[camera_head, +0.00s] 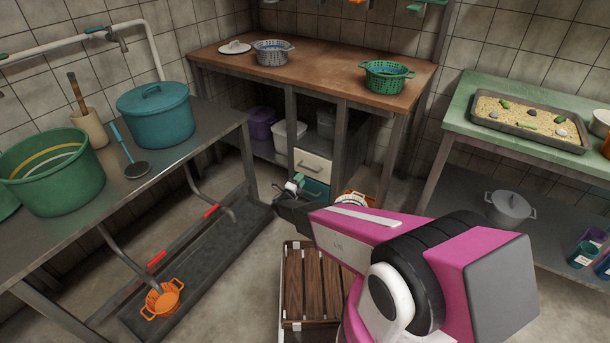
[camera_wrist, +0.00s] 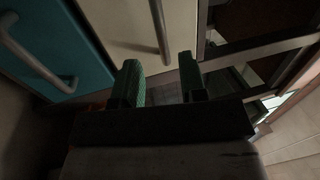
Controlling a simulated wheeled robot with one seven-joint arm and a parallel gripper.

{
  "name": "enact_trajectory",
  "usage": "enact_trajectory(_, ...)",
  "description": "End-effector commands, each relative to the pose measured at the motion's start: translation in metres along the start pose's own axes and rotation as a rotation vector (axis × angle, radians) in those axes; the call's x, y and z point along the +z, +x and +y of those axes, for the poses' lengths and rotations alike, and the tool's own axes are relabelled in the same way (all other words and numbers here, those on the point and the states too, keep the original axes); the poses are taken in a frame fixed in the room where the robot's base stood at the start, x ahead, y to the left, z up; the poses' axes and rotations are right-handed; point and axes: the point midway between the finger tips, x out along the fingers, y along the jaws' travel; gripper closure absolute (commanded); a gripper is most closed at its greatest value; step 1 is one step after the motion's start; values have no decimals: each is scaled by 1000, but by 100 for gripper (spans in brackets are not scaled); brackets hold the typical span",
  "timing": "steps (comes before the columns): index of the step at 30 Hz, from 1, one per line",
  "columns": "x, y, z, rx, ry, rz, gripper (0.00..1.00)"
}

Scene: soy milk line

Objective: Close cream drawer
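The cream drawer (camera_head: 312,165) is under the brown wooden counter, with a grey bar handle on its front. How far it stands out cannot be told. The teal drawer (camera_head: 316,190) is directly below it, partly hidden by my gripper (camera_head: 291,186). In the wrist view the cream drawer front (camera_wrist: 120,22) and its handle fill the top middle, and the teal drawer front (camera_wrist: 55,40) is at the left. My gripper (camera_wrist: 160,65) shows two green-padded fingers, apart with nothing between them, close to the cream front near the lower end of its handle.
The brown counter (camera_head: 320,75) stands above, with bins (camera_head: 262,122) on its lower shelf. A metal table (camera_head: 200,150) is at left, and a green table (camera_head: 455,110) at right. A slatted wooden crate (camera_head: 307,285) and a dark floor trough (camera_head: 215,250) flank the floor.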

Motion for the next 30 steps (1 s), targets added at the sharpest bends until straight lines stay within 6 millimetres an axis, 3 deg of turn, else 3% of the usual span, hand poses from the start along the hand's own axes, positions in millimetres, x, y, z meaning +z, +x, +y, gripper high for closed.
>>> enact_trajectory(6, 0, -20, 0, 1, 0, 0, 61)
enact_trajectory(23, -2, -21, -1, 4, 9, 6, 61)
enact_trajectory(26, -14, -14, -10, 25, 71, 47, 61)
enact_trajectory(30, -56, 3, -34, 84, 289, 191, 61)
